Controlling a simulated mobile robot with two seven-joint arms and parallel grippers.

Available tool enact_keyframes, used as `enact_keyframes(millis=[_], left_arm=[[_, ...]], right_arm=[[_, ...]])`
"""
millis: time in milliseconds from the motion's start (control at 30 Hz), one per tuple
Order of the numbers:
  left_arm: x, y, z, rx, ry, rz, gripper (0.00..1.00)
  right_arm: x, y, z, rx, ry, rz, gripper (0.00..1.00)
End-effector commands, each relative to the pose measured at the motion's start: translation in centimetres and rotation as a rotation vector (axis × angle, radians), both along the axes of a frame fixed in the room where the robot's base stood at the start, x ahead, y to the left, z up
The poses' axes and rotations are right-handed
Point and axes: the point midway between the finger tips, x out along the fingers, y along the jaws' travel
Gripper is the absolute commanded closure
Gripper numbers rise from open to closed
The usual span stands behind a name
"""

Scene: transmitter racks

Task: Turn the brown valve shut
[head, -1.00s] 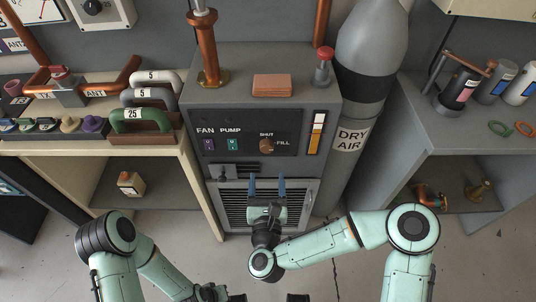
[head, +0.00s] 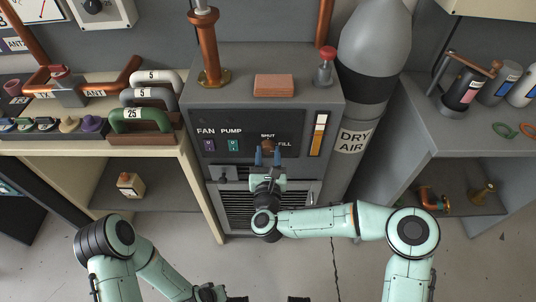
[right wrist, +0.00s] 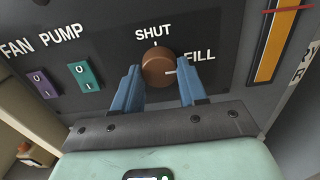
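The brown valve (head: 267,145) is a round knob on the dark front panel of the grey cabinet, between the labels SHUT and FILL. In the right wrist view the brown valve (right wrist: 156,67) has a white mark on its right side, toward FILL. My right gripper (head: 267,156) is open, its two blue fingers pointing at the panel. In the right wrist view the fingers (right wrist: 161,84) stand left and right of the knob; I cannot tell if they touch it.
A purple FAN switch (right wrist: 43,84) and a green PUMP switch (right wrist: 84,76) sit left of the knob. A yellow-and-white gauge (head: 318,134) is at its right. A DRY AIR cylinder (head: 365,100) stands right of the cabinet. A vent grille (head: 240,208) lies below.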

Motion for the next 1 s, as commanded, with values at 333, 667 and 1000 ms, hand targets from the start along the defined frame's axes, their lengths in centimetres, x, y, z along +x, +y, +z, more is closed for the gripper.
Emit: enact_keyframes(millis=[333,667,1000], left_arm=[[-0.03,-0.02,0.01,0.0,0.001,0.0,1.0],[-0.17,-0.1,0.1,-0.002,0.004,-0.002,1.0],[-0.21,-0.11,0.08,-0.002,0.005,-0.003,1.0]], right_arm=[[-0.03,0.0,-0.01,-0.015,0.0,0.0,0.88],[-0.03,0.0,0.1,-0.178,-0.002,0.0,0.88],[-0.03,-0.04,0.14,-0.49,-0.003,0.0,0.88]])
